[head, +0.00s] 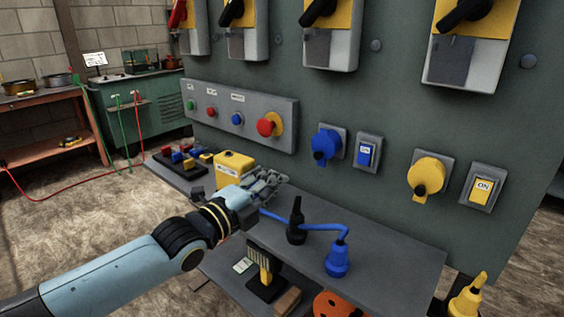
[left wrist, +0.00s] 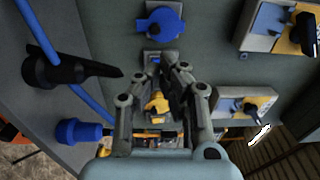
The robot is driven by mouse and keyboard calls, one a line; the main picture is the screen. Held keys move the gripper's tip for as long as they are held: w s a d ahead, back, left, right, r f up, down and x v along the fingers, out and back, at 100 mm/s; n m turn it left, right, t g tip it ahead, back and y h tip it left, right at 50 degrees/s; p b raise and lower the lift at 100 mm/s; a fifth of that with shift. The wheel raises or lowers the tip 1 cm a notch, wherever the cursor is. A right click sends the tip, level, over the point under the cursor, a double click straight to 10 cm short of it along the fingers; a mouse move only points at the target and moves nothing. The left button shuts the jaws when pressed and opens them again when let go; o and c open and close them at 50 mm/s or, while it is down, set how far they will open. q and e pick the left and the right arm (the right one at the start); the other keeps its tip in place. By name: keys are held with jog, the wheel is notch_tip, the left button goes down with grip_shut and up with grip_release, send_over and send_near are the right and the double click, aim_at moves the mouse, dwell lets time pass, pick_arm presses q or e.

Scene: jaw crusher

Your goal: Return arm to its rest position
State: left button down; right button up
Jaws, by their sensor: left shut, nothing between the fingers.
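My left arm (head: 130,268) reaches in from the lower left in the head view. Its gripper (head: 274,178) is over the grey shelf (head: 395,262), in front of the green panel (head: 350,110). The gripper is shut and empty; in the left wrist view its fingers (left wrist: 162,72) point toward the panel. A yellow box (head: 233,163) stands just behind the gripper in the head view. My right gripper is not in view.
On the shelf, a black upright tool (head: 296,222) and a blue plug with cable (head: 337,260) stand right of the gripper. The panel carries a red emergency button (head: 267,125), blue socket (head: 325,146) and yellow socket (head: 427,178). Floor (head: 50,225) left of the shelf is open.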

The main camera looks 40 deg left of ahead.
pick_arm(q)
jog(key=s+f+n+g+y, duration=0.1)
jog(key=s+f+n+g, duration=0.3)
jog(key=f, duration=0.6)
jog(key=s+f+g, duration=0.1)
jog(key=s+f, duration=0.5)
jog(key=f, duration=0.4)
jog(key=s+f+n+g+y, duration=0.1)
jog(key=s+f+n+g, duration=0.15)
jog(key=s+f, duration=0.55)
jog(key=s+f+n+g, duration=0.3)
jog(key=s+f, duration=0.3)
jog(key=s, duration=0.3)
jog(key=s+d+f+n+g, duration=0.1)
jog(key=s+f+n+g, duration=0.2)
jog(key=s, duration=0.7)
jog(key=s+d+f+n+g, duration=0.1)
jog(key=s+f+n+g, duration=0.3)
jog(key=s+f, duration=0.6)
jog(key=shift+d+n, duration=0.2)
jog(key=shift+n, duration=0.75)
jog(key=shift+s, duration=0.1)
